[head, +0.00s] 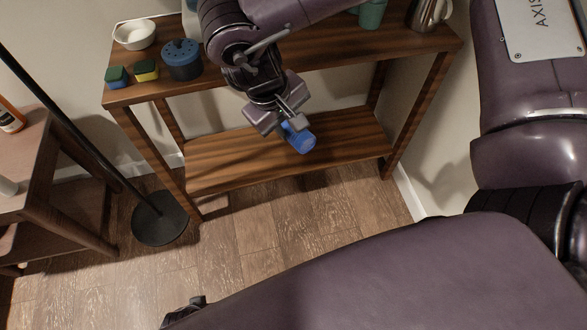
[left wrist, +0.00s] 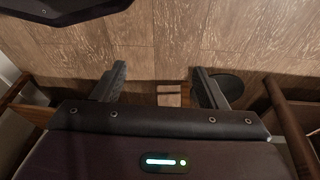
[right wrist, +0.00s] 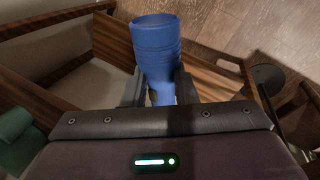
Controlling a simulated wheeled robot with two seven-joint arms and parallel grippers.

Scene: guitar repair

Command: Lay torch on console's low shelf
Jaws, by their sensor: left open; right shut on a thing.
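The torch (head: 299,138) is blue and cylindrical with a wider head. I cannot tell whether the torch touches the shelf boards. My left gripper (left wrist: 160,85) is open and empty, with floor beyond its fingers.
A black lamp base (head: 160,218) stands at the left. The low shelf looks otherwise bare.

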